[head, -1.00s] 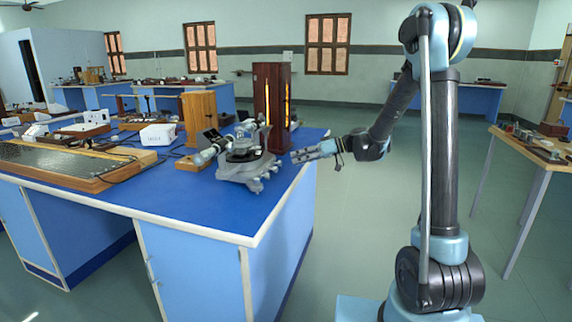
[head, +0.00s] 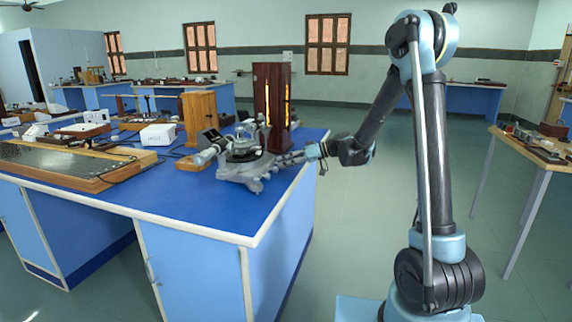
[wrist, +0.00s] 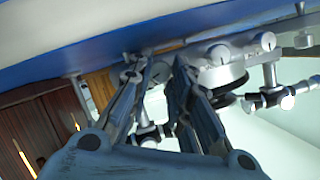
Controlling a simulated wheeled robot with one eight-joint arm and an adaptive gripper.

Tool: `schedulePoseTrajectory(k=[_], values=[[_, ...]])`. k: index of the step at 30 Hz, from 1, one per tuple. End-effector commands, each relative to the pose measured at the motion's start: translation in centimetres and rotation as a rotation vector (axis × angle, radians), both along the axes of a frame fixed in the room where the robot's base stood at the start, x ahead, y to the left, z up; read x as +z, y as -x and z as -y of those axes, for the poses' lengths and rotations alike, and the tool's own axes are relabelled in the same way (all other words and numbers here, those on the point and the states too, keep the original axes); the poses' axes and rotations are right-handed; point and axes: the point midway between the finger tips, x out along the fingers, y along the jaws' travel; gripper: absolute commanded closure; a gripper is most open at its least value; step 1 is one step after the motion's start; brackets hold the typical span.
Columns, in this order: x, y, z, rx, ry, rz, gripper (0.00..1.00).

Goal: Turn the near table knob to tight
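The grey metal spectrometer (head: 245,165) stands on the blue bench near its right edge. Several small knobs show on it in the wrist view, where the instrument (wrist: 215,75) appears turned over. My gripper (head: 283,161) reaches in from the right, close to the spectrometer's right side. In the wrist view my gripper (wrist: 163,70) has its two fingers apart, with a small round knob (wrist: 160,71) showing between the tips. I cannot tell whether the fingers touch that knob, nor which knob is the near table knob.
A dark wooden lamp housing (head: 268,95) with a glowing slit stands behind the spectrometer. A wooden block (head: 197,115) and a white box (head: 158,135) stand to its left. The bench (head: 195,200) is clear in front. Open floor lies to its right.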

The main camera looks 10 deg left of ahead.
Motion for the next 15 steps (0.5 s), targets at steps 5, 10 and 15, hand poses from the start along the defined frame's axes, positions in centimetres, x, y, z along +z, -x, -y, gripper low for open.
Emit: schedulePoseTrajectory(k=[5,10,15], values=[[-0.06,-0.2,0.06,-0.003,-0.001,-0.016,1.0],[-0.16,-0.46,0.07,-0.005,-0.01,-0.135,1.0],[-0.24,-0.57,0.06,-0.005,-0.02,-0.258,1.0]])
